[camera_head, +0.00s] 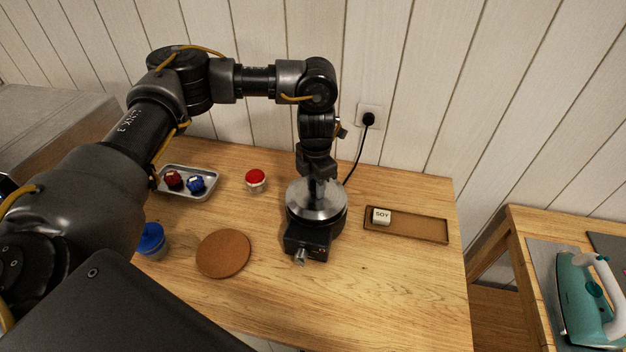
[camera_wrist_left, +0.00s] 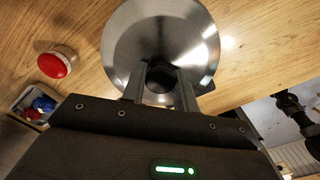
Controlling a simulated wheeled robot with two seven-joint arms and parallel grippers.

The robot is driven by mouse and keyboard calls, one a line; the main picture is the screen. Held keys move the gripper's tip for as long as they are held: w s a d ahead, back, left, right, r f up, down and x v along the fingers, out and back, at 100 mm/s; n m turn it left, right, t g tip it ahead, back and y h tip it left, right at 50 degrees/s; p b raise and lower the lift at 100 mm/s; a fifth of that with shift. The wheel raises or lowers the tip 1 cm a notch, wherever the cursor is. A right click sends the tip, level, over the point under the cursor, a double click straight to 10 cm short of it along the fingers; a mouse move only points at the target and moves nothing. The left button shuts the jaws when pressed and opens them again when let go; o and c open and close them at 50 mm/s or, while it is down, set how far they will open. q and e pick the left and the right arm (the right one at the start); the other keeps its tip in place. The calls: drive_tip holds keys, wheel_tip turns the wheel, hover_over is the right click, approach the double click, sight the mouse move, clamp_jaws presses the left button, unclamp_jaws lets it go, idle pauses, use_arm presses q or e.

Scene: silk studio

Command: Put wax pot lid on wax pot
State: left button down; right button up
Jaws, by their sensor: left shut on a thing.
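The wax pot (camera_head: 308,238) is a black heater with a knob on its front, standing mid-table. The round silver wax pot lid (camera_head: 328,205) is level over the pot's top. I cannot tell whether it rests on the rim or hovers just above it. My left gripper (camera_head: 317,188) points down from above and is shut on the lid's dark knob. In the left wrist view the lid (camera_wrist_left: 130,40) shows between and beyond the fingers (camera_wrist_left: 160,82), and it hides the pot. My right gripper is not in view.
A metal tray (camera_head: 207,196) with red and blue items, a blue-lidded jar (camera_head: 152,240) and a red-topped jar (camera_head: 256,180) stand left. A cork mat (camera_head: 223,254) lies front-left; a brown tray (camera_head: 425,229) with a SOY block (camera_head: 382,216) is right. The front table is clear.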

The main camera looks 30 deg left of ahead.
use_arm(q)
drive_tip(key=shift+d+f, duration=0.1)
drive_tip(key=shift+f, duration=0.1)
drive_tip(key=shift+f+b, duration=0.4)
drive_tip(key=c, duration=1.1)
unclamp_jaws()
drive_tip(key=shift+r, duration=0.35)
drive_tip(key=shift+r+p, duration=0.6)
drive_tip(key=shift+p, duration=0.05)
drive_tip(key=shift+r+b, duration=1.85)
drive_tip(key=shift+r, duration=3.85)
